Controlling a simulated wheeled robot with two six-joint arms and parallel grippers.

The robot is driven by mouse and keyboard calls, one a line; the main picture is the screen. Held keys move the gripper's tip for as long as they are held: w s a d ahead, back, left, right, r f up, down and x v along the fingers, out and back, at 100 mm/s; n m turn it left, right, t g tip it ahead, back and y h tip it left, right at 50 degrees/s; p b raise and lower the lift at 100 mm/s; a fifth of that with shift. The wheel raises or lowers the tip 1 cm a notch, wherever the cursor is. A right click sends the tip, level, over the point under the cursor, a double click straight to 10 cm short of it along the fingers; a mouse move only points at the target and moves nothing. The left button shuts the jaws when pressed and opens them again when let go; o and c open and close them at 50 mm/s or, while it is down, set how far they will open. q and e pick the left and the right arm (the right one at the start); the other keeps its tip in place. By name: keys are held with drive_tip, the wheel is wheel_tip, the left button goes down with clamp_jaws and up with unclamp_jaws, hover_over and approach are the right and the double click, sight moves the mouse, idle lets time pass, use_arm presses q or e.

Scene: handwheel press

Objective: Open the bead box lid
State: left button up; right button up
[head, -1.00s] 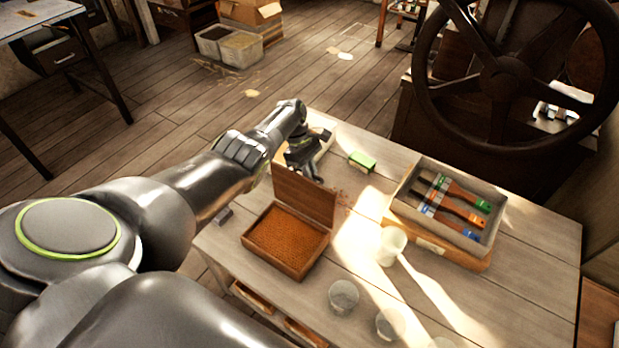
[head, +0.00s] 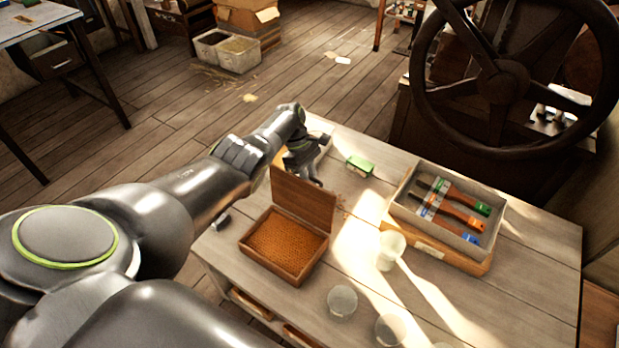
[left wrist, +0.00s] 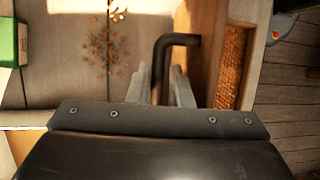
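The bead box (head: 268,268) is a brown wooden box full of small orange-brown beads (head: 285,246) on the table. Its lid (head: 304,200) is open and stands about upright along the far edge. My left gripper (head: 305,172) is just behind the lid, partly hidden by it. In the left wrist view, its fingers (left wrist: 162,90) are closed around a dark bent rod (left wrist: 180,40), whose short end points toward the lid. Part of the box with beads (left wrist: 232,65) shows there too. I cannot tell whether the rod touches the lid. My right gripper is not in view.
Loose beads (left wrist: 108,45) lie on the table behind the box. A green box (head: 361,166), a tray of brushes (head: 408,203), a white cup (head: 391,245) and clear glasses (head: 342,301) stand to the right. A large handwheel (head: 508,80) is at the back right.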

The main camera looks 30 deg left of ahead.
use_arm(q)
drive_tip(key=shift+r, duration=0.15)
drive_tip(key=shift+w+a+r, duration=0.1)
drive_tip(key=shift+a+r, duration=0.05)
drive_tip(key=shift+r, duration=0.2)
drive_tip(key=p+v, duration=0.1)
drive_tip(key=v, duration=0.4)
drive_tip(key=shift+r, duration=0.1)
drive_tip(key=v, duration=1.1)
